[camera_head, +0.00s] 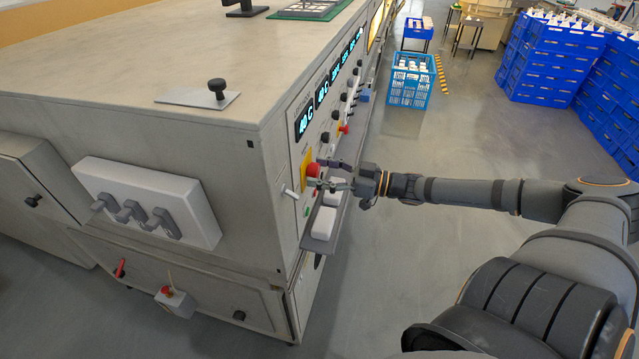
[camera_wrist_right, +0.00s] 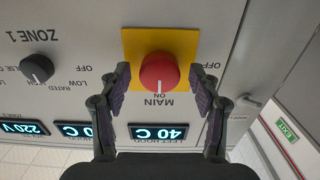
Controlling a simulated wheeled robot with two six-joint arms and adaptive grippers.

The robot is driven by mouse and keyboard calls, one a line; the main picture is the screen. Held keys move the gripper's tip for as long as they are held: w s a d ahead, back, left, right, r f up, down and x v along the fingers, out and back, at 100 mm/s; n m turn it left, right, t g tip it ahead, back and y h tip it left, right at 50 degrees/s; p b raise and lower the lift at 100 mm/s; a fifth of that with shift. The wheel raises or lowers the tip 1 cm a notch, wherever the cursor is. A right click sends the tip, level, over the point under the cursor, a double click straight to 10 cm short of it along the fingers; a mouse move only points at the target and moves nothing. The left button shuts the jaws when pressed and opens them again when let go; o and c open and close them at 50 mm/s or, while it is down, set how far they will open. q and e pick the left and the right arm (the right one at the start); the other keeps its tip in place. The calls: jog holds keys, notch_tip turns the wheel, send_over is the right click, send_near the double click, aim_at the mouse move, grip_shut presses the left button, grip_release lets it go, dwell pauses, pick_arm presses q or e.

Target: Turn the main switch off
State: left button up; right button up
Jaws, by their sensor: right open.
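The main switch is a red round knob (camera_head: 313,169) on a yellow plate (camera_head: 305,163) on the machine's front panel. My right gripper (camera_head: 326,174) is at the panel by the knob. In the right wrist view its open fingers (camera_wrist_right: 160,90) stand on either side of the knob, with gaps between. My left gripper is not in view.
A black ZONE 1 knob (camera_wrist_right: 37,68) and lit displays (camera_wrist_right: 160,132) are on the same panel. A small white lever (camera_head: 291,191) sticks out near the switch. A shelf with white boxes (camera_head: 325,222) lies below the gripper. Blue crates (camera_head: 411,80) stand on the floor beyond.

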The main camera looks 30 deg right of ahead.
jog(key=shift+w+a, duration=0.2)
jog(key=shift+w, duration=0.1)
jog(key=c, duration=1.1)
jog(key=shift+c, duration=0.2)
